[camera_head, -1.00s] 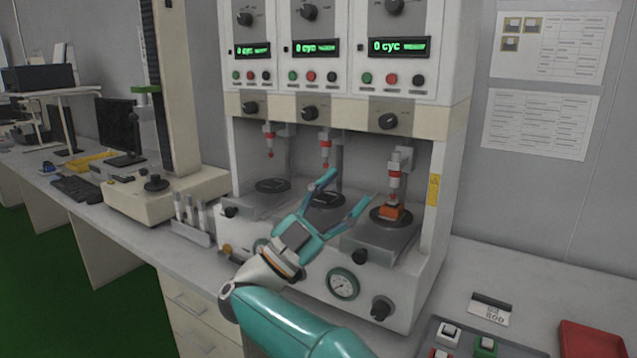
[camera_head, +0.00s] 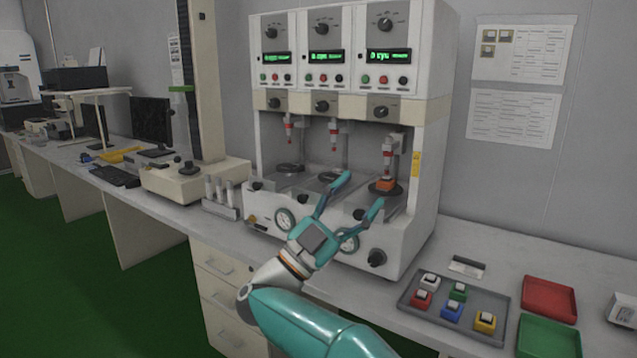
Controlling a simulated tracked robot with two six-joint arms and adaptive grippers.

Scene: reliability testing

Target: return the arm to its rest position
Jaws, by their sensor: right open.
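My right gripper (camera_head: 352,197) is teal, open and empty. It is in front of the lower part of the white three-station test machine (camera_head: 425,215). Its fingers point up and to the right and hide part of the machine's front. My right arm comes in from the bottom of the view. An orange switch block (camera_head: 385,184) sits on the dark round plate of the right station, under that station's red-tipped plunger (camera_head: 388,157). The gripper is apart from the block. My left gripper is not in view.
A grey tray (camera_head: 408,305) with several coloured switches lies at the right. A red tray (camera_head: 549,297) and a green tray (camera_head: 548,337) lie beyond it. A rack of vials (camera_head: 220,212) and a column instrument (camera_head: 172,183) stand left of the machine. The floor before the bench is clear.

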